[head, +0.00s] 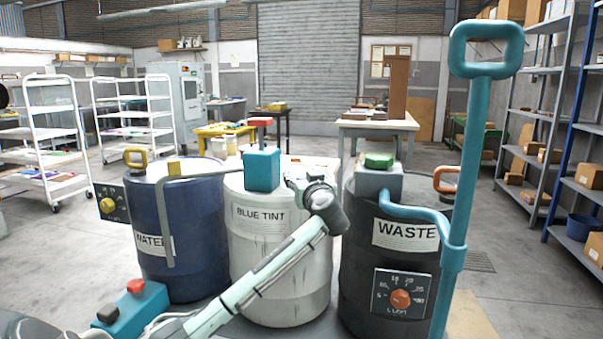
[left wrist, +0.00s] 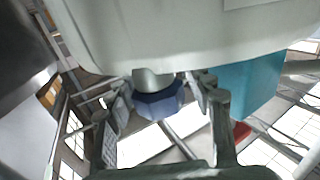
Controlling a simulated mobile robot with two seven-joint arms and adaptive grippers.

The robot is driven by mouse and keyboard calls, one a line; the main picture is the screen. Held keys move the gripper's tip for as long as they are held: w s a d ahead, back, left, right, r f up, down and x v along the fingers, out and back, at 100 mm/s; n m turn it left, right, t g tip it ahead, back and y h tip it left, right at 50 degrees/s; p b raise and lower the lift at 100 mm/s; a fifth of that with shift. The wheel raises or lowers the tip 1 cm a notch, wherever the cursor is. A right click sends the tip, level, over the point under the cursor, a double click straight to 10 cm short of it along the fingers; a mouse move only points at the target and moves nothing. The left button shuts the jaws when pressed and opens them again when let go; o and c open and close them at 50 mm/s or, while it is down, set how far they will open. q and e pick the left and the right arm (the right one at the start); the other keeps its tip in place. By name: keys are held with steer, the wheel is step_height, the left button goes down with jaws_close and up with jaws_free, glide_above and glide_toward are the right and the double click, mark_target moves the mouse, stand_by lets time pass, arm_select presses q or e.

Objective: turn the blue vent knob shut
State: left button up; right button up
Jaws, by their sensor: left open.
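The blue vent knob (left wrist: 158,101) shows in the left wrist view as a dark blue faceted cap on a short grey stem. It lies between the two spread fingers of my left gripper (left wrist: 168,112), with gaps on both sides. In the head view my left gripper (head: 303,184) is at the top of the white "BLUE TINT" drum (head: 282,268), right of its teal box (head: 262,170). The knob is hidden there behind the gripper and arm. My right gripper is not in view.
The blue "WATER" drum (head: 189,243) stands left and the black "WASTE" drum (head: 386,270) stands close right, with a bent teal pipe (head: 412,213). A tall teal post with a loop handle (head: 480,130) rises at the right. White rack shelves (head: 45,130) stand farther back.

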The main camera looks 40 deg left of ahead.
arm_select(q)
steer(key=shift+w+a, duration=0.4)
steer(key=shift+a, duration=0.15)
jaws_close()
